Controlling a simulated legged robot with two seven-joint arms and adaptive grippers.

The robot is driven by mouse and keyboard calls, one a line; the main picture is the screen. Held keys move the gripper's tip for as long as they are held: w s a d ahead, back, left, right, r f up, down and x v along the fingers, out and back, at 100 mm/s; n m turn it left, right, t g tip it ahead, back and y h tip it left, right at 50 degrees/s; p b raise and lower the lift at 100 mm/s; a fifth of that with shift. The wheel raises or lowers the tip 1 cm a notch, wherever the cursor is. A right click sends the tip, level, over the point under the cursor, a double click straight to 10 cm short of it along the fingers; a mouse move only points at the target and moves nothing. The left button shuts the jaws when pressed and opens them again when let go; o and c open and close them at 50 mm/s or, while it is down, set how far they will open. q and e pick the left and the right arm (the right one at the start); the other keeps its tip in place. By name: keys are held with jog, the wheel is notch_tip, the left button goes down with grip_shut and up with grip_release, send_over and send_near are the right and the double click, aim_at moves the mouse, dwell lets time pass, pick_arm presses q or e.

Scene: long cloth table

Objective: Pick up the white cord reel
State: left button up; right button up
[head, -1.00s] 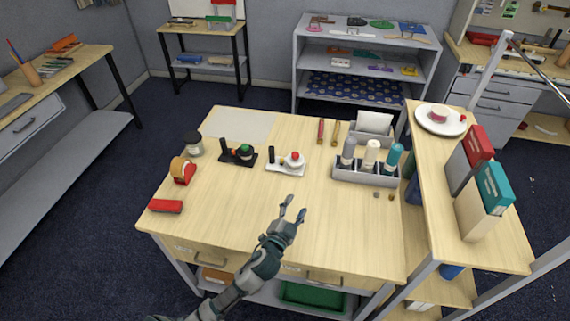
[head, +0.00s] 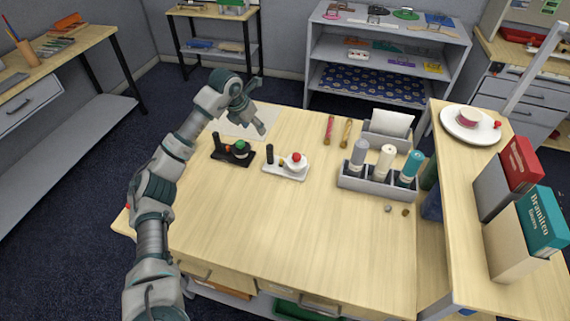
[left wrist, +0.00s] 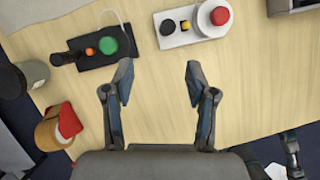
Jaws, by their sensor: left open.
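The white cord reel (head: 286,165) stands on the table, a white base with a round white drum, a red knob and a dark post. It also shows at the top of the left wrist view (left wrist: 193,22), beyond the right-hand finger. My left gripper (head: 256,108) is raised above the table, appearing over the far left part in the head view. In the left wrist view its fingers (left wrist: 158,78) are spread, with only bare tabletop between them. It is apart from the reel. My right gripper is not identifiable.
A similar black unit with a green knob (head: 234,150) stands just left of the white reel. A grey bottle caddy (head: 378,184) is to the right. The front middle tabletop is clear.

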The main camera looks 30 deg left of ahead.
aim_at(268, 147)
pick_arm(q)
jog(key=x, duration=0.7)
jog(key=b+x, duration=0.1)
jog(key=x, duration=0.3)
jog(key=shift+d, duration=0.4)
jog(key=x, duration=0.5)
jog(key=shift+d+f+b, duration=0.3)
jog(key=shift+d, duration=0.1)
jog(key=shift+d+f, duration=0.1)
jog(key=shift+c, duration=0.5)
jog(key=shift+a, duration=0.2)
grip_shut()
pick_arm(e)
jog(key=r, duration=0.2)
jog(key=w+r, duration=0.1)
jog(key=shift+w+d+r, duration=0.1)
jog(key=shift+w+r, duration=0.1)
jog(key=shift+r, duration=0.15)
